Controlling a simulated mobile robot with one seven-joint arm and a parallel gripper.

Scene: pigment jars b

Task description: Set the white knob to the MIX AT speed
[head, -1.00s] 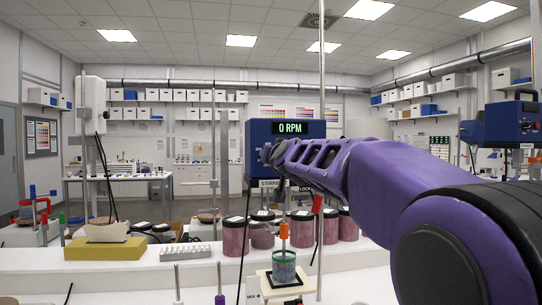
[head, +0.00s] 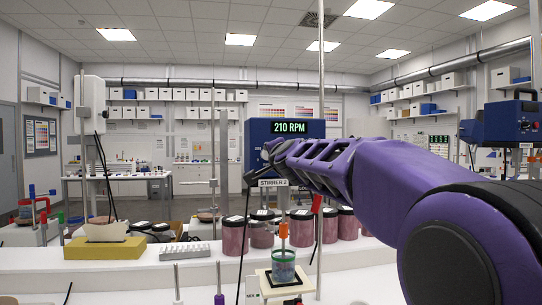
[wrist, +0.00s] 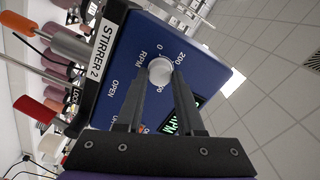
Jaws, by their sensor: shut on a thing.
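The white knob (wrist: 160,70) is on the blue front panel of the stirrer (wrist: 122,70), labelled STIRRER 2. My gripper (wrist: 161,80) is shut on the knob, one finger on each side. RPM scale marks 0 and 200 show around the knob; the fingers hide part of the scale. In the head view the stirrer's display (head: 290,128) reads 210 RPM, and my gripper (head: 268,152) is at the panel. A green-rimmed jar (head: 283,268) stands below the stirrer. A card by the jar (head: 263,299) is cut off and too small to read.
An orange handle (wrist: 55,41) and a red handle (wrist: 36,111) stick out near the stirrer in the wrist view. Several dark red jars (head: 235,236) stand behind the green-rimmed jar. A yellow tissue box (head: 104,250) sits at the left. A vertical metal rod (head: 321,80) stands beside the stirrer.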

